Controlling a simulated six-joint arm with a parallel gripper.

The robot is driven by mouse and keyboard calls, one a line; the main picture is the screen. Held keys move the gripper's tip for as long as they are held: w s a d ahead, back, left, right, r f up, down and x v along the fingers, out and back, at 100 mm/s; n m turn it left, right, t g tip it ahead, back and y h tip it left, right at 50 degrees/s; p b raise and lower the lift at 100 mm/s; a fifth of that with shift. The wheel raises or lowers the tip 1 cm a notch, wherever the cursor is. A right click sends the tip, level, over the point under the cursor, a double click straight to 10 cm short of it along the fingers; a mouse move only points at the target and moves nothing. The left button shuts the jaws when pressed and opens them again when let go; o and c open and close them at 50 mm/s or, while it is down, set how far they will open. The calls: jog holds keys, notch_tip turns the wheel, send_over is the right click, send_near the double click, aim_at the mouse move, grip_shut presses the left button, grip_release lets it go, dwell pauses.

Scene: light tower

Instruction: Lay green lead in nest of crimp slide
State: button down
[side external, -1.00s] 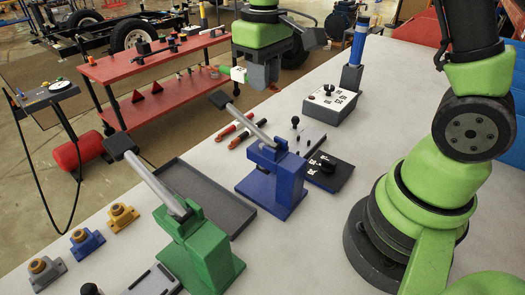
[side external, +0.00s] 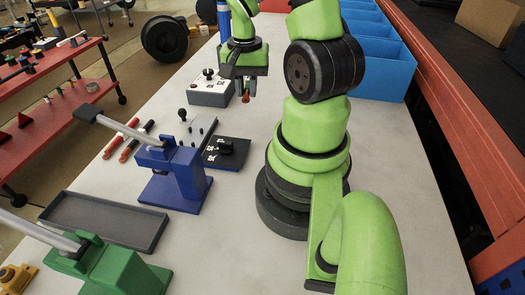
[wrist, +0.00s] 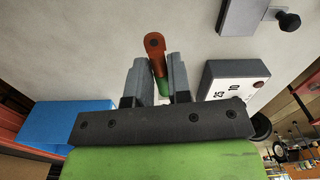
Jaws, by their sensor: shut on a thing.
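My gripper (side external: 245,86) is shut on the green lead, above the table beside the control box. In the side view only that red end (side external: 246,98) shows, pointing down. A grey plate with a black ball knob (side external: 183,114), which may be the crimp slide, lies behind the blue press (side external: 178,180). It seems to show in the wrist view too (wrist: 243,15). I cannot make out a nest.
The control box (side external: 210,93) stands left of my gripper. A black pad with a knob (side external: 225,152) lies beside the blue press. The dark tray (side external: 105,222) and green press (side external: 112,272) are nearer. Blue bins (side external: 380,65) stand behind my arm. Table between gripper and pad is clear.

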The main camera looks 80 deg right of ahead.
aim_at(256, 133)
jog(key=shift+m, duration=0.7)
jog(key=shift+s+d+f, duration=0.1)
jog(key=shift+s+f, duration=0.2)
jog(key=shift+f, duration=1.45)
jog(key=shift+s+d+f, duration=0.1)
jog(key=shift+s+f, duration=0.25)
jog(key=shift+f, duration=1.45)
jog(key=shift+s+d+f, duration=0.1)
jog(key=shift+s+f, duration=0.2)
jog(key=shift+f, duration=1.45)
jog(key=shift+f, duration=0.1)
jog(key=c, duration=1.1)
grip_release()
jog(key=shift+o, duration=0.2)
